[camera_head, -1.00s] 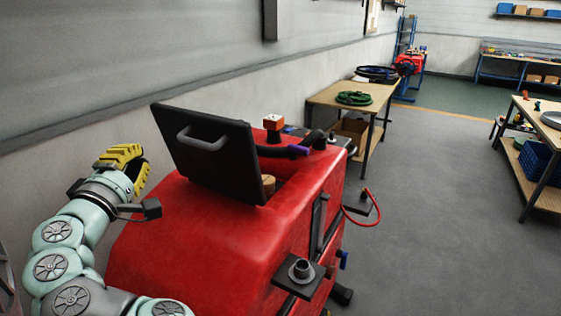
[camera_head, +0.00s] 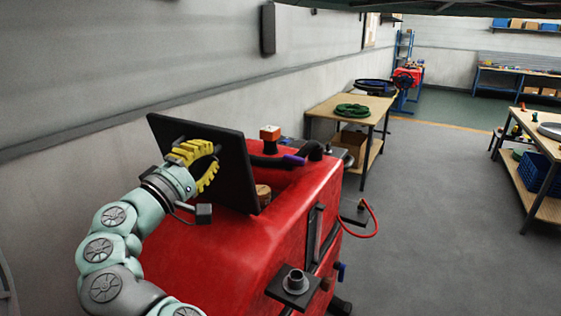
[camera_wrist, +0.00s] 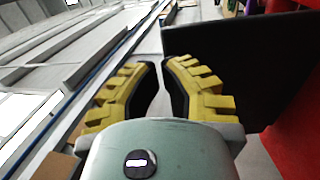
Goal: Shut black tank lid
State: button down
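The black tank lid (camera_head: 232,165) stands open and nearly upright on top of the red scrubber tank (camera_head: 225,245). My gripper (camera_head: 212,165), with yellow fingers, is at the near left face of the lid and hides its handle in the head view. In the wrist view, the two fingers (camera_wrist: 155,75) are parted with a gap between them and nothing visible in it. The lid (camera_wrist: 250,75) fills the area right of the fingers there. I cannot tell whether the right finger touches the lid.
An orange-and-white block (camera_head: 270,133) and a dark hose (camera_head: 275,160) are behind the lid on the tank. A wooden table (camera_head: 352,108) with a green coil stands farther back. Grey wall runs along the left; open floor (camera_head: 440,210) lies right.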

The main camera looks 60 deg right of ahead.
jog(key=p+x, duration=0.2)
jog(key=x, duration=0.4)
jog(key=shift+d+p, duration=0.25)
jog(key=shift+p, duration=0.15)
jog(key=shift+s, duration=0.1)
